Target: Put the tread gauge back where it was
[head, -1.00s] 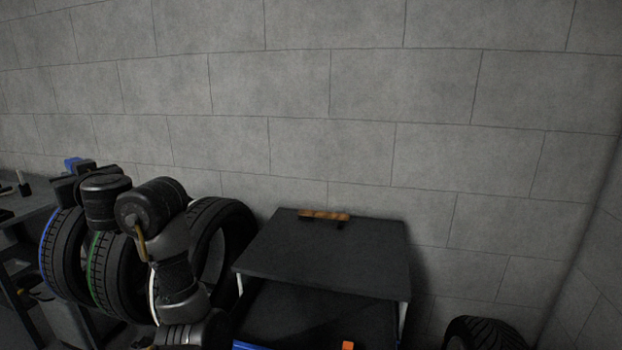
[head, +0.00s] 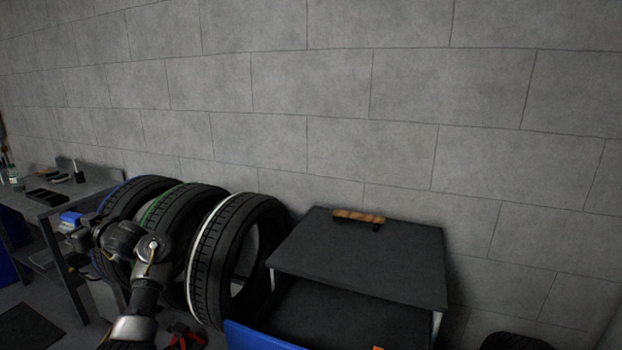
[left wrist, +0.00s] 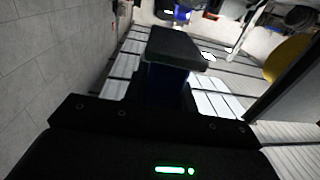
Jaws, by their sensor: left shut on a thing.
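The tread gauge appears as a small blue block (head: 70,217) at the left of the head view, held at the end of my left arm. In the left wrist view it is a dark block with a black top (left wrist: 177,48) and a dark blue side. My left gripper (head: 76,227) is shut on it and holds it in the air, in front of the tires and near the workbench's right end. The gripper hides part of the block. My right gripper is in neither view.
A workbench (head: 62,199) with a black tray (head: 48,197) and small tools stands at the left. Several tires stand upright, the nearest white-striped (head: 225,255). A dark cabinet (head: 365,258) carries a wooden-handled tool (head: 358,216); a blue panel (head: 255,338) juts from its front.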

